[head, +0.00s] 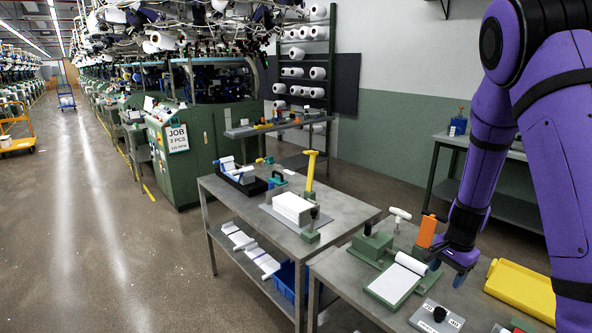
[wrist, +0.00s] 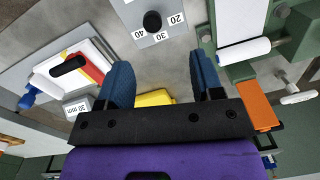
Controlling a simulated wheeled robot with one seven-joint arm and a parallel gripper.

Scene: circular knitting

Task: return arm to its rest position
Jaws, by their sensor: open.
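My purple arm reaches down from the upper right of the head view. My gripper (head: 448,268) hangs over the nearer grey table, beside the green fixture with a white roll (head: 411,263). In the wrist view my gripper (wrist: 158,68) shows two blue fingers spread well apart, with nothing between them but bare table and part of a yellow thing beyond. The fingers appear to hold nothing. How high the fingertips are above the table is hard to tell.
A grey dial plate (head: 437,316) lies in front of my gripper; its black knob (wrist: 152,22) shows in the wrist view. An orange block (head: 427,231) stands behind, a yellow tray (head: 523,288) to the right. A second table (head: 350,213) stands left; the floor aisle (head: 90,220) is clear.

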